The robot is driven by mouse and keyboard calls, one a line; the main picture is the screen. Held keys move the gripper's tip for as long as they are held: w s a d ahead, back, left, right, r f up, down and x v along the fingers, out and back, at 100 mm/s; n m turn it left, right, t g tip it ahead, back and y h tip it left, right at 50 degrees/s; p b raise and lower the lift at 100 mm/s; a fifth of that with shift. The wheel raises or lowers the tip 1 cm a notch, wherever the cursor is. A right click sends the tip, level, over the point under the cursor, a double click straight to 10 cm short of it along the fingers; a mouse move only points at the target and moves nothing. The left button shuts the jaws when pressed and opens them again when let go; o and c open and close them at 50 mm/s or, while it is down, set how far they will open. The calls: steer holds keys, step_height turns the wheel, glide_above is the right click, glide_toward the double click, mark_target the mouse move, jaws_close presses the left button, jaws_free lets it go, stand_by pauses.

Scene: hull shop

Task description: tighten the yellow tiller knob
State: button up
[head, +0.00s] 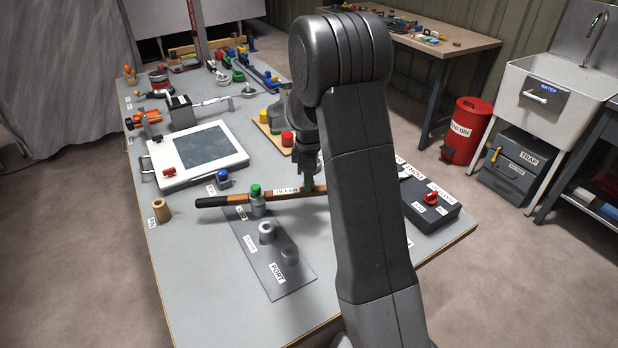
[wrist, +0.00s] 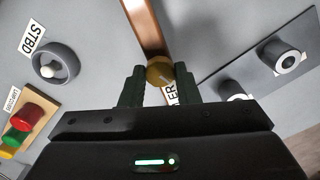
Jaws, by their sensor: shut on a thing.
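The tiller (head: 230,199) is a brown wooden bar with a black grip at its left end, lying across the workbench. It also shows in the wrist view (wrist: 145,25), running up from between my fingers. The yellow tiller knob (wrist: 159,71) sits between my two fingertips in the wrist view, at the near end of the visible bar. My gripper (wrist: 159,80) is shut on it. In the head view my gripper (head: 308,178) points down at the tiller, partly behind my arm; the yellow knob is hidden there. A green-topped grey post (head: 257,200) stands at the tiller farther left.
A grey plate marked PORT (head: 262,265) with grey fittings lies in front of the tiller. A dark box with a red knob (head: 431,198) is right of my arm. A white framed panel (head: 198,153) lies left. The bench's front left is clear.

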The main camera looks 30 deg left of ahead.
steer(key=shift+m, duration=0.3)
steer(key=m, duration=1)
steer(key=shift+b, duration=0.3)
steer(key=m, duration=0.3)
steer(key=shift+m, duration=0.3)
steer(key=m, duration=0.4)
steer(key=shift+m, duration=0.3)
steer(key=shift+r+m, duration=0.1)
steer(key=shift+m, duration=2.4)
steer(key=o, duration=1)
steer(key=shift+c, duration=0.2)
